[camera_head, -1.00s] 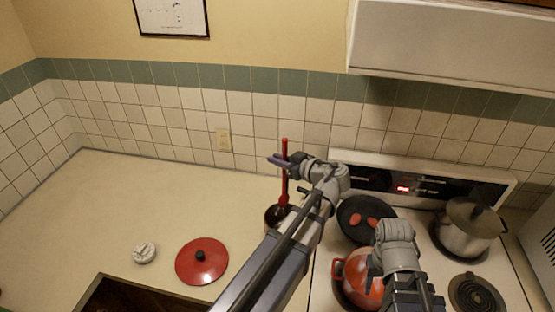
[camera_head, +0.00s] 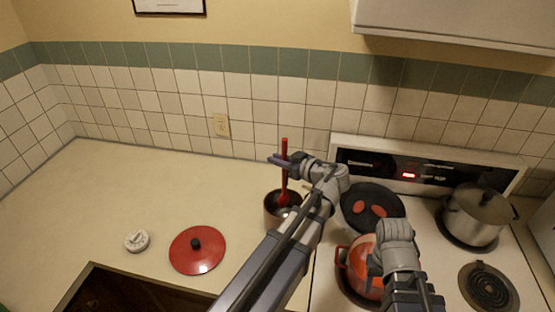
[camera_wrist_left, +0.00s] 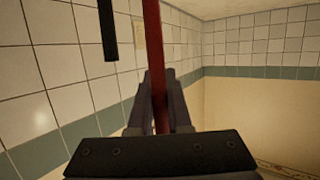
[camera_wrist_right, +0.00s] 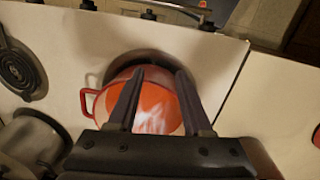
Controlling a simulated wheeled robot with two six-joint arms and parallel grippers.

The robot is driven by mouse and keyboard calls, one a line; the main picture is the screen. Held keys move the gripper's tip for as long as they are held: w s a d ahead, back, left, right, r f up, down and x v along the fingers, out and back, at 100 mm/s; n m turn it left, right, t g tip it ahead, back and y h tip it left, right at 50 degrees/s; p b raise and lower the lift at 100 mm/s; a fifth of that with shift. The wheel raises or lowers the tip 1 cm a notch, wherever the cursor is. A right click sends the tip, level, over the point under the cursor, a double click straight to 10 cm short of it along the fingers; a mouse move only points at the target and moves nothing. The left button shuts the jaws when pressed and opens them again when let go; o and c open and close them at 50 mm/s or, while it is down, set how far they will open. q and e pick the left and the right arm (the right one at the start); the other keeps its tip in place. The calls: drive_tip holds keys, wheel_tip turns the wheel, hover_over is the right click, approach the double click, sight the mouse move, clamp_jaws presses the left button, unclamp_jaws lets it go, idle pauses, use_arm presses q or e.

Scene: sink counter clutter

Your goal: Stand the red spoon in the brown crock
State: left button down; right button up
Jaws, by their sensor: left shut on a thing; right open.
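The red spoon (camera_head: 284,179) is held upright by my left gripper (camera_head: 277,160), which is shut on its handle. In the left wrist view its red handle (camera_wrist_left: 153,60) runs between the fingers. The spoon's lower end overlaps the mouth of the brown crock (camera_head: 272,219) and appears to be inside it. Whether it touches the bottom is hidden. My left arm covers the crock's right side. My right gripper (camera_wrist_right: 158,78) is open and empty above the red-orange pot (camera_wrist_right: 155,103) on the stove.
A red lid (camera_head: 185,257) and a white timer-like dial (camera_head: 137,241) lie on the counter to the left. A black pan (camera_head: 386,198) and a steel pot (camera_head: 474,220) stand on the stove. A dark bar (camera_wrist_left: 107,30) shows in the left wrist view. Counter behind the lid is clear.

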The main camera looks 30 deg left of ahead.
use_arm(q)
drive_tip(key=shift+f+b, duration=1.95)
drive_tip(key=shift+f, duration=0.3)
drive_tip(key=c, duration=0.8)
unclamp_jaws()
drive_tip(key=p+v, duration=0.2)
drive_tip(key=v, duration=0.6)
